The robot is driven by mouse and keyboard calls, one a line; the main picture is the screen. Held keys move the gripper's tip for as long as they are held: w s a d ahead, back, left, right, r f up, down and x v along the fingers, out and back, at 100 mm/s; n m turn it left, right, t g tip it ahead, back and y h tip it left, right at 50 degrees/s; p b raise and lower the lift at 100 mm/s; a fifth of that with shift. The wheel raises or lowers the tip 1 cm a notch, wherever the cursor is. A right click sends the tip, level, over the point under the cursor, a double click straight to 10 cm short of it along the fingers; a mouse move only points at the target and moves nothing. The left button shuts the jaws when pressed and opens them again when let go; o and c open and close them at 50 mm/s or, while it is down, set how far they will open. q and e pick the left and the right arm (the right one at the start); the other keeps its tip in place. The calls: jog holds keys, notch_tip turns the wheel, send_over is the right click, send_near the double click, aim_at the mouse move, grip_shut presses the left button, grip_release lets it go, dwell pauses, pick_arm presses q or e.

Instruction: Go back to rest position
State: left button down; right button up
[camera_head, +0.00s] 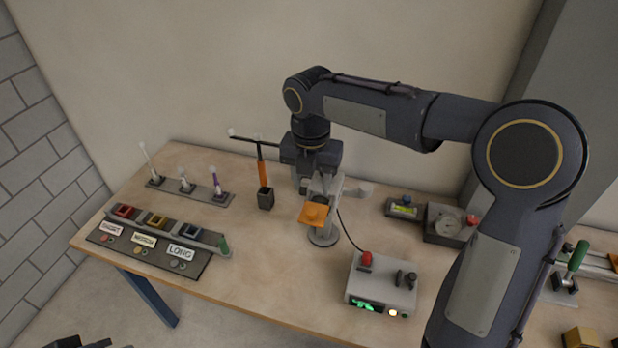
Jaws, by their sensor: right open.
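My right arm reaches in from the right and bends down over the middle of the table (270,275). My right gripper (314,182) points down and is open, just above and behind a small grey stand (324,236) with an orange plate (313,215). The fingers overlap the top of the stand in this view, and I cannot tell whether they touch it. A dark part at the bottom left edge seems to be my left gripper (82,343), mostly cut off.
Left of the gripper stands an orange post (262,173) with a dark crossbar. A rack of upright sticks (190,190) and a labelled tray (150,250) are further left. A grey control box (382,285) with a red knob is in front. A gauge box (445,224) stands right.

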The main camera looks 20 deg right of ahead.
jog(key=shift+s+d+r+m, duration=0.1)
jog(key=shift+s+d+m, duration=0.1)
jog(key=shift+s+m, duration=0.1)
jog(key=s+d+m+t+y+b, duration=0.1)
jog(key=s+d+m, duration=0.2)
jog(key=s+m, duration=0.45)
jog(key=s+d+m+t+y+b, duration=0.1)
jog(key=s+d+m+t+y, duration=0.15)
jog(key=s+m, duration=0.55)
jog(key=s+a+f+m+t+b, duration=0.1)
jog(key=s+f+m, duration=0.5)
jog(key=m, duration=0.9)
jog(key=shift+s+t+y, duration=0.35)
jog(key=shift+s, duration=0.65)
